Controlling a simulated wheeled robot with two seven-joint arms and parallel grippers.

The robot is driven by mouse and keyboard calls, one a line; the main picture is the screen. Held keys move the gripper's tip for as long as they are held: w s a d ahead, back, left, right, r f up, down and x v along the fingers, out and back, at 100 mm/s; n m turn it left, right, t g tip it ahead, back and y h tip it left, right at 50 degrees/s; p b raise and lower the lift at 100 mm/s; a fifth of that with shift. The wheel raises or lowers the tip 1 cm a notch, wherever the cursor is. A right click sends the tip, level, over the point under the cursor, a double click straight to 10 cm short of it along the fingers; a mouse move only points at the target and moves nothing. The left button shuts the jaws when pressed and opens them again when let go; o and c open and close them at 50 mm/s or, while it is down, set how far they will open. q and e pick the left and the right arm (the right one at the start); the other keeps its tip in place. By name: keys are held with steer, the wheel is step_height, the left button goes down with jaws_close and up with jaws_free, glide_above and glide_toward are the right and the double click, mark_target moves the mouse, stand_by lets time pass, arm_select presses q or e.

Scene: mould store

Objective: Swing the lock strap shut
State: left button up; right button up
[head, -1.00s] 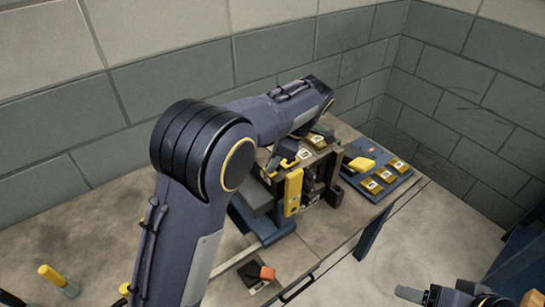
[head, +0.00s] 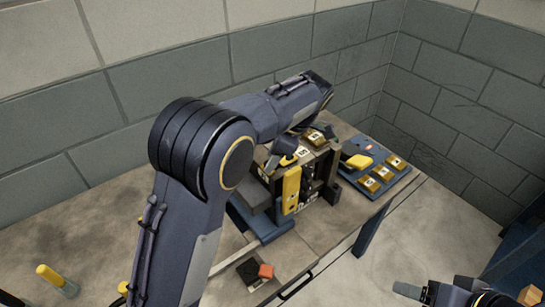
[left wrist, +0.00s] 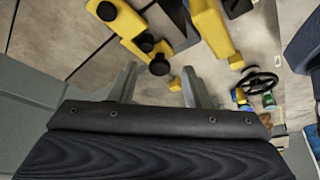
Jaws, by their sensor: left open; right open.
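A dark mould block (head: 322,172) stands on a blue base on the bench, in the middle of the head view. A yellow strap-like bar (head: 291,190) hangs upright on its front face. My left gripper (head: 302,142) is over the top of the block, partly hidden by my arm. In the left wrist view its two grey fingers (left wrist: 160,88) are apart with nothing between them. Beyond them are a yellow bar with black knobs (left wrist: 128,24) and a second yellow bar (left wrist: 214,32); I cannot tell which is the strap. My right gripper (head: 420,292) is at the lower right, away from the block.
A blue tray (head: 394,184) with several yellow blocks lies right of the mould block. A small orange-and-black item (head: 265,271) lies near the bench's front edge.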

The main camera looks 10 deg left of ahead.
arm_select(q)
steer(key=v, duration=0.7)
steer(key=shift+r, duration=0.2)
steer(key=shift+a, duration=0.1)
steer(key=s+a+m+t+h, duration=0.1)
steer(key=s+a+m+h, duration=0.65)
steer(key=s+a, duration=0.5)
steer(key=s+f+m+t, duration=0.2)
steer(key=s+m, duration=0.3)
steer(key=s, duration=0.3)
steer(key=s+f+m+t, duration=0.3)
steer(key=s+m, duration=0.2)
steer(key=s, duration=0.3)
steer(key=shift+s+d+f+h, duration=0.25)
steer(key=shift+s+f+h, duration=0.1)
steer(key=shift+h, duration=0.1)
